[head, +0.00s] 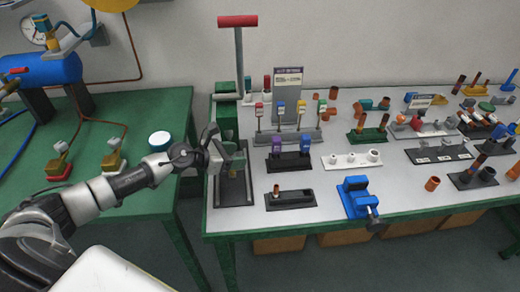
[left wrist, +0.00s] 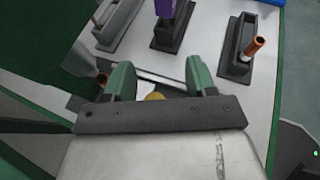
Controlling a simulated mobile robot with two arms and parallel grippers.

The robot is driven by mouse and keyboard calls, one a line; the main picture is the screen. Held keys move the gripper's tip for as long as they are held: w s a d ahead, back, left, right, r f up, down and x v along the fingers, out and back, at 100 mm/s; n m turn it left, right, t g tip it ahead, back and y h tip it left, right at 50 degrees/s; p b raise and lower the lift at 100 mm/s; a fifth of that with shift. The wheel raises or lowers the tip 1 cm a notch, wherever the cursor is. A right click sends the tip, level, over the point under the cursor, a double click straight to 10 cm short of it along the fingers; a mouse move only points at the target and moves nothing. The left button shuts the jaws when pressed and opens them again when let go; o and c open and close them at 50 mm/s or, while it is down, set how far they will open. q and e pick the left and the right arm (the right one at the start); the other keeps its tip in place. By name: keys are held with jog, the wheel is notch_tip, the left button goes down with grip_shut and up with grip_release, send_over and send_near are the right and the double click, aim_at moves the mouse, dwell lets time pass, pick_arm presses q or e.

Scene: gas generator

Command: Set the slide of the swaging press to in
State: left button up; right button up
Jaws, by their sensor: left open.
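The swaging press stands at the left end of the white-topped table, with a red T-handle (head: 238,21), a grey post and a long dark base (head: 233,191). My left gripper (head: 231,157) is over this base, its green fingers pointing down toward it. In the left wrist view the left gripper (left wrist: 160,77) is open, its two fingers apart with nothing visibly clamped. A small yellowish piece (left wrist: 155,96) shows between the fingers, partly hidden by the gripper's edge. I cannot tell how far in or out the slide is. My right gripper is not in view.
A dark holder with a copper tube (head: 291,198) lies just right of the press base. A blue vise (head: 357,196) sits at the table's front edge. Several racks and fittings fill the table's right. A green table (head: 140,190) stands left, across a gap.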

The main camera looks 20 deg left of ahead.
pick_arm(q)
jog(key=d+r+p, duration=0.5)
jog(key=d+p, duration=0.3)
jog(key=d, duration=0.1)
jog(key=shift+d+r, duration=0.2)
jog(key=shift+r, duration=0.2)
jog(key=shift+w, duration=0.1)
